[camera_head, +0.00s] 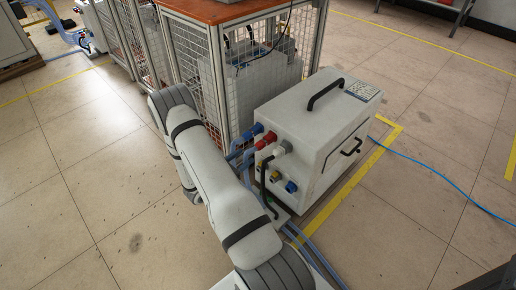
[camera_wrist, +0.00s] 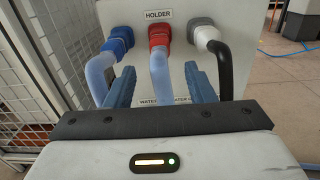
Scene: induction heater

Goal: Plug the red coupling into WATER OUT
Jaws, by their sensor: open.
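The red coupling (camera_wrist: 159,37) sits in the HOLDER row on the white panel in the wrist view, between a blue coupling (camera_wrist: 121,38) and a grey-white coupling (camera_wrist: 203,34). A light blue hose (camera_wrist: 160,78) hangs from it. My gripper (camera_wrist: 159,68) is open, its blue fingers apart on either side of that hose, with the tips appearing below the red coupling. Contact cannot be told. A WATER label lower on the panel is partly hidden by the fingers and hose, and the WATER OUT port is hidden there. The red coupling also shows in the head view (camera_head: 269,137).
The white heater box (camera_head: 328,120) stands on the floor with lower ports, one ringed blue (camera_head: 291,186). A wire-mesh cage (camera_head: 205,75) stands close on the left. Hoses (camera_head: 310,252) run along the floor. Floor to the right is mostly clear, apart from a blue cable (camera_head: 430,170).

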